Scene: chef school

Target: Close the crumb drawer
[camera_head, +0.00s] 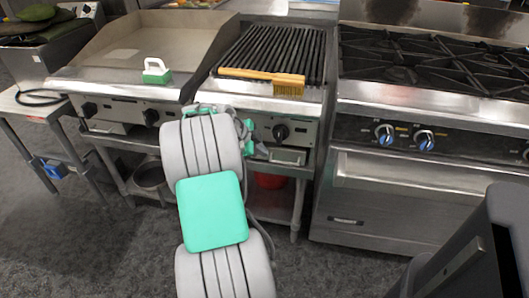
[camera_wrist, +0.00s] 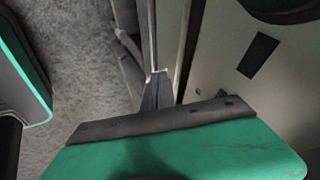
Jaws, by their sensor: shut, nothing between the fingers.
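In the head view, a drawer front with a pale handle (camera_head: 288,156) sits low on the grill's front panel, right of my arm. Another low front with a handle (camera_head: 108,127) is under the griddle at left. I cannot tell for sure which one is the crumb drawer, or how far either stands out. In the wrist view my gripper (camera_wrist: 160,88) is shut and empty. Its fingertips are close to a narrow metal edge (camera_wrist: 168,35); I cannot tell whether they touch it.
The wrist view shows a pale panel (camera_wrist: 240,70) with a dark slot and part of a dark knob. A wooden brush (camera_head: 262,77) lies on the grill, and a white-and-green scrubber (camera_head: 157,72) on the griddle. A range (camera_head: 420,190) stands at right. Grey floor is open in front.

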